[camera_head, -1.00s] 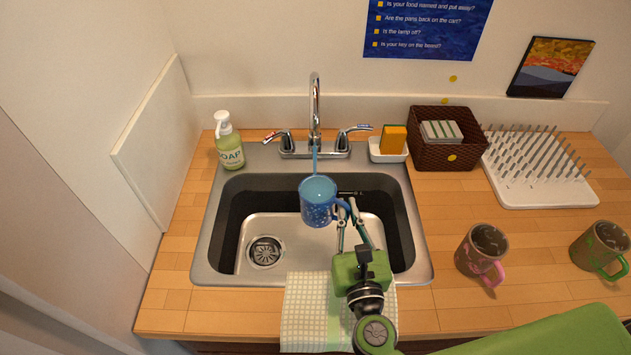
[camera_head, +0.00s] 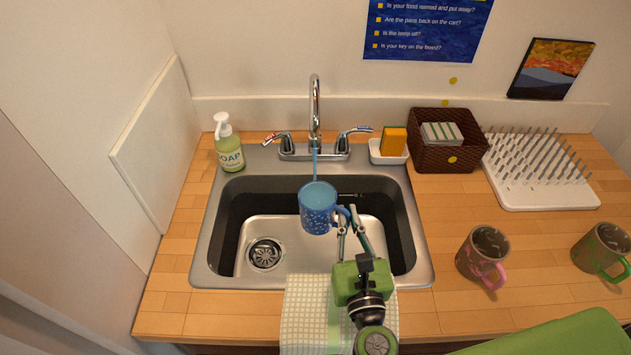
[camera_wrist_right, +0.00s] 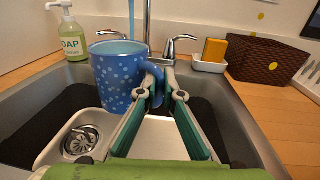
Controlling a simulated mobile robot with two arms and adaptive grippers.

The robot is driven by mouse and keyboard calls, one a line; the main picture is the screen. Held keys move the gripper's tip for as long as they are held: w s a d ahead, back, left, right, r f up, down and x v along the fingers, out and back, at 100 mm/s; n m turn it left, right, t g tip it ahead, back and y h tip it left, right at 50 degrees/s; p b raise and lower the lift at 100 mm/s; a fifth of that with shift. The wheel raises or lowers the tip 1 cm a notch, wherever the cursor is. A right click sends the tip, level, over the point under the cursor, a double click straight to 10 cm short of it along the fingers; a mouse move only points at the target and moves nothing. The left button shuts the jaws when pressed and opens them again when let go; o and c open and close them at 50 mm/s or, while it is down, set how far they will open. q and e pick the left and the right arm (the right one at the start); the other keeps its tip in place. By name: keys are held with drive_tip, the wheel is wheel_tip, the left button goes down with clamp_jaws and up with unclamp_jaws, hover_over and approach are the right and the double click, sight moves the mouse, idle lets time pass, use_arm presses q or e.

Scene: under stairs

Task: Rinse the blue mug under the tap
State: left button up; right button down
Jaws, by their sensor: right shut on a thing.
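The blue mug (camera_head: 318,208) with light spots is upright in the air over the sink (camera_head: 222,262). A blue stream of water runs from the tap (camera_head: 315,110) down to the mug's mouth, and the mug looks filled with water. My right gripper (camera_head: 350,222) is shut on the mug's handle, on the mug's right side. The right wrist view shows the mug (camera_wrist_right: 118,82) with its handle between the fingers of the right gripper (camera_wrist_right: 160,88). My left gripper is not in view.
A soap bottle (camera_head: 229,148) stands left of the tap. A sponge (camera_head: 393,140) in a white dish, a brown basket (camera_head: 468,157) and a drying rack (camera_head: 540,195) stand to the right. Two mugs, one pink-handled (camera_head: 481,255) and one green-handled (camera_head: 603,249), stand on the counter. A cloth (camera_head: 303,312) hangs over the front edge.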

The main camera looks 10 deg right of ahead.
drive_tip(key=shift+r, duration=0.2)
idle(0.4)
drive_tip(key=s+a+r+p, duration=0.1)
drive_tip(key=s+r, duration=0.3)
drive_tip(key=shift+s, duration=0.4)
